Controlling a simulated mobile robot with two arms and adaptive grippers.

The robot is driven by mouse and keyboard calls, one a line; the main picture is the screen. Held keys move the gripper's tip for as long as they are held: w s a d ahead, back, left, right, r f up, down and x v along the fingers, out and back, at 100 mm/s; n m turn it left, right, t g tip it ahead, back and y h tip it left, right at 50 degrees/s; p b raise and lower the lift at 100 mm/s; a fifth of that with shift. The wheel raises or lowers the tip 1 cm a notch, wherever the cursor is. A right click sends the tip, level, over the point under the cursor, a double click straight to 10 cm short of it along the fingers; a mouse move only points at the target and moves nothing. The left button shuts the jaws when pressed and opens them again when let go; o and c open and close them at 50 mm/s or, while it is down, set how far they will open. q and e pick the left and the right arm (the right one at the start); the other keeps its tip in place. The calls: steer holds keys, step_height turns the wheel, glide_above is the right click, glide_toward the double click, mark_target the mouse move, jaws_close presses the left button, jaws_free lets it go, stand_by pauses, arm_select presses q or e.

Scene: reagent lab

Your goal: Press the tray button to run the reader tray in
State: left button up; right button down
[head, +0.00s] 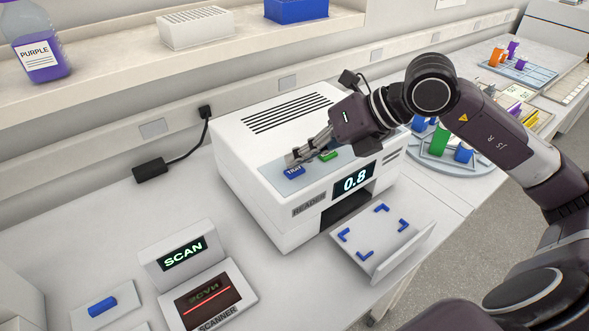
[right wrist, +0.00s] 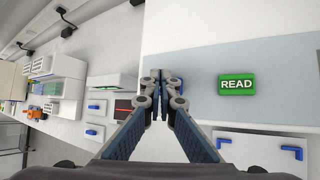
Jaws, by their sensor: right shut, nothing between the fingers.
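The white reader (head: 255,185) stands on the bench, its display (head: 355,181) showing 0.8. On its top panel are a blue TRAY button (head: 293,173) and a green READ button (head: 329,156), which also shows in the right wrist view (right wrist: 237,85). The reader tray (head: 376,246) is out at the front, empty, with blue corner brackets. My right gripper (head: 291,158) is shut and empty, its tips right at the TRAY button's back edge; I cannot tell whether they touch it. My left gripper is not in view.
A scanner (head: 207,297) with a SCAN display stands left of the reader. A shelf (head: 120,70) above holds a purple bottle (head: 40,55), a white rack (head: 196,28) and a blue box (head: 297,9). A round carousel (head: 475,165) with coloured items stands right, behind my right arm.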

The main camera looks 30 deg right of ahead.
mark_target(298, 170)
steer(key=shift+f+b, duration=0.4)
steer(key=shift+b, duration=0.1)
stand_by(0.3)
stand_by(0.4)
steer(key=shift+r+p, duration=0.6)
steer(key=shift+r, duration=0.2)
step_height(298, 170, up, 5)
steer(key=p, duration=0.4)
stand_by(0.4)
